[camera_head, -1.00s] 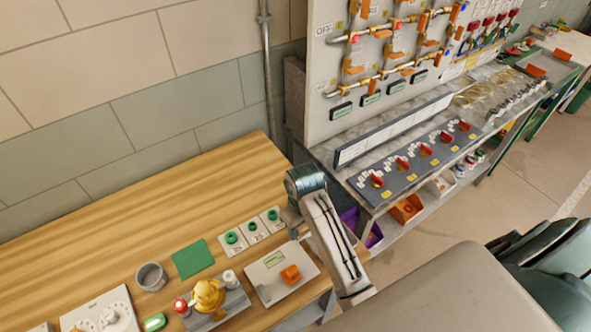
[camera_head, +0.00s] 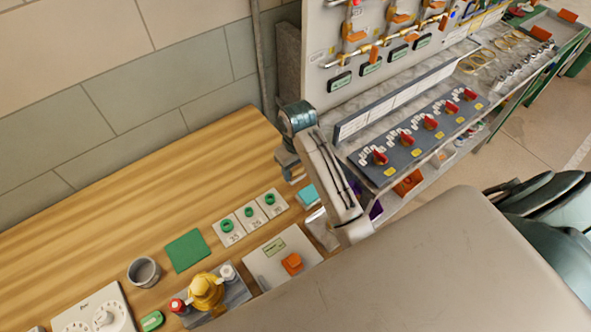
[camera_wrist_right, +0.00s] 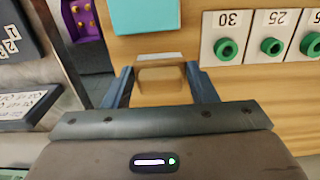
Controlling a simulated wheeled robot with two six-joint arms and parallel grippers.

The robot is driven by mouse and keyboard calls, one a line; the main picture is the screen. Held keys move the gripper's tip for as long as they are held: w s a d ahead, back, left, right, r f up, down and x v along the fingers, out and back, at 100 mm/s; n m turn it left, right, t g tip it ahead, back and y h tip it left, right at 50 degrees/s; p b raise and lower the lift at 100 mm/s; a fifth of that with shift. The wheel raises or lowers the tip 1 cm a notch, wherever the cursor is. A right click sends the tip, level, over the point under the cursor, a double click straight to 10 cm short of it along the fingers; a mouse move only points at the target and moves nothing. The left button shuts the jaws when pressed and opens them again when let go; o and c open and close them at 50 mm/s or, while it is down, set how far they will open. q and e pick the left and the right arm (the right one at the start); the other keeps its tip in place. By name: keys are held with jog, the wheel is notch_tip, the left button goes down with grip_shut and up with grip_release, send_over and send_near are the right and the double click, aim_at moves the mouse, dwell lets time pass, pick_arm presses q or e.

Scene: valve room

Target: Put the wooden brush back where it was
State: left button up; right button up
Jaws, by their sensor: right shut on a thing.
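The wooden brush (camera_wrist_right: 160,80) is between the fingers of my right gripper (camera_wrist_right: 163,85) in the right wrist view. It shows as a brown wooden block with a pale strip along its far edge. My right gripper (camera_head: 291,172) is shut on it, over the right end of the wooden table (camera_head: 140,180). In the head view the brush itself cannot be made out behind the gripper. A teal square (camera_head: 308,196) lies close by on the table, and it also shows ahead of the brush in the wrist view (camera_wrist_right: 145,16). My left gripper is not in view.
White cards with green rings (camera_head: 250,213), a green square (camera_head: 187,250), a grey cup (camera_head: 144,271) and a plate with an orange block (camera_head: 275,262) are on the table. The valve bench (camera_head: 400,110) stands to the right. The back of the table is clear.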

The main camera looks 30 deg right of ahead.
aim_at(295, 168)
jog(key=shift+w+d+p, duration=0.25)
jog(key=shift+w+p, duration=0.1)
jog(key=shift+w, duration=0.3)
jog(key=shift+w+d, duration=0.25)
jog(key=shift+w, duration=0.3)
notch_tip(295, 168, down, 3)
jog(key=shift+f+p, duration=0.1)
jog(key=shift+p, duration=1.05)
jog(key=shift+f, duration=0.25)
jog(key=o, duration=0.9)
jog(key=shift+f, duration=0.1)
jog(key=shift+o, duration=0.2)
